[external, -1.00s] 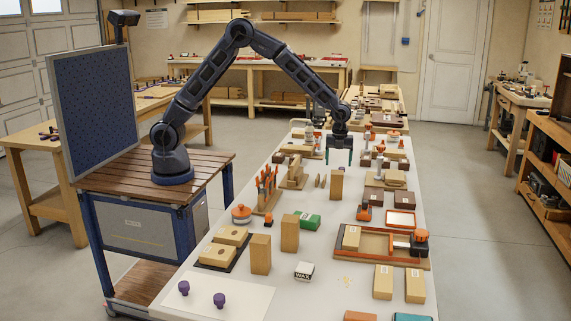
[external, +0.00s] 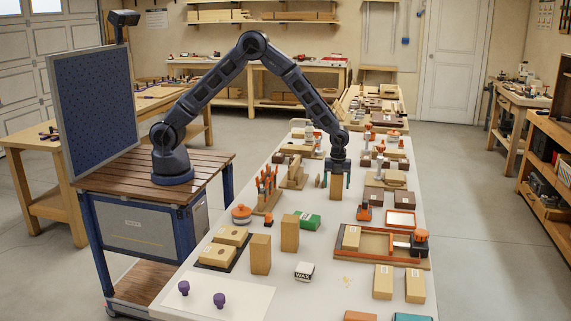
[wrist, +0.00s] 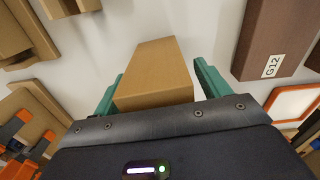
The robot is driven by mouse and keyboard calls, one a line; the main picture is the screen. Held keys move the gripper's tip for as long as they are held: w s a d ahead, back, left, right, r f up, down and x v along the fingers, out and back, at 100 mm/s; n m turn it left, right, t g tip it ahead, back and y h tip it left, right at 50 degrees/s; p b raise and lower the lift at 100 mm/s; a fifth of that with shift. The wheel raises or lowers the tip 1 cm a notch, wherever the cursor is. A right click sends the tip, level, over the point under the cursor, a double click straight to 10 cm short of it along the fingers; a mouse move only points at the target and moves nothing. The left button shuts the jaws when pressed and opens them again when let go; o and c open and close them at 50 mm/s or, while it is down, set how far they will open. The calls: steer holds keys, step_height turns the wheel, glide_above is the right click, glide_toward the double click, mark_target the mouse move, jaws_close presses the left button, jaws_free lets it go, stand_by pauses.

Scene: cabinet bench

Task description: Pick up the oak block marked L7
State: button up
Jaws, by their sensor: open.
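An upright oak-coloured block (external: 336,190) stands on the white bench under my gripper (external: 337,183). In the wrist view this block (wrist: 152,72) sits between my two teal fingers, one on its left and one on its right. My gripper (wrist: 158,84) is open. A small gap shows on the right side; on the left, I cannot tell whether finger and block touch. No label shows on this block, so I cannot tell whether it is L7. Two similar upright blocks, one taller-looking (external: 260,254) and one behind it (external: 289,233), stand nearer the camera, their markings unreadable.
A dark brown block marked G12 (wrist: 270,45) lies right of the fingers in the wrist view. An orange-rimmed tray (external: 401,221) and a rack of orange-handled tools (external: 267,190) stand on either side.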

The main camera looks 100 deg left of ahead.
steer(key=shift+f, duration=0.1)
steer(key=shift+c, duration=0.2)
steer(key=c, duration=1.3)
